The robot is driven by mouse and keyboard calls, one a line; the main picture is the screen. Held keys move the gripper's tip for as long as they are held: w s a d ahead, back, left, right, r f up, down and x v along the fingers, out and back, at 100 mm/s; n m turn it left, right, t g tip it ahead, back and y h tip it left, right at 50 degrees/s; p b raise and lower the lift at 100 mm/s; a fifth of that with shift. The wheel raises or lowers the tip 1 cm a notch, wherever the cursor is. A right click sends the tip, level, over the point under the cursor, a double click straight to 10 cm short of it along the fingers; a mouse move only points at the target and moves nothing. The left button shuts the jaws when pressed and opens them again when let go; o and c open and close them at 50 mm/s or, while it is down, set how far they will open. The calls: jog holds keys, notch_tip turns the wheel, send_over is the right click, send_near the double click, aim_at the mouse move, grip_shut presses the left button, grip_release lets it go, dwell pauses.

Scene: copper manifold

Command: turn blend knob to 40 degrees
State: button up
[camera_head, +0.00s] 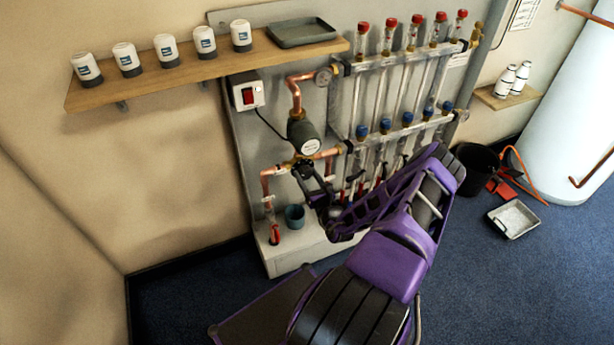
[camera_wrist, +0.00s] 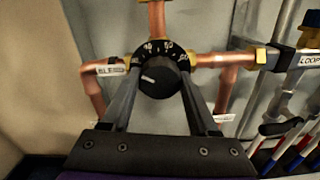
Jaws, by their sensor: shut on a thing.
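The black blend knob (camera_wrist: 160,82) sits at the centre of the wrist view, in front of a black dial ring (camera_wrist: 166,48) with white numbers and ticks. A short white mark on the knob's face points left and slightly up. The numbers are too small to read surely. My gripper (camera_wrist: 157,76) has one finger on each side of the knob and is shut on it. In the head view my gripper (camera_head: 306,172) reaches the brass valve on the copper pipes, and the knob is mostly hidden by the fingers.
Copper pipes (camera_wrist: 223,60) run above and to both sides of the knob. A round dark pump (camera_head: 303,133) sits just above it. Several clear tubes with blue and red caps (camera_head: 385,124) stand close on the right. A teal cup (camera_head: 295,217) stands below.

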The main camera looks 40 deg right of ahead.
jog(key=shift+c, duration=1.2)
jog(key=shift+m, duration=0.4)
jog(key=m, duration=0.3)
jog(key=shift+m, duration=2)
jog(key=o, duration=1.4)
jog(key=shift+c, duration=0.2)
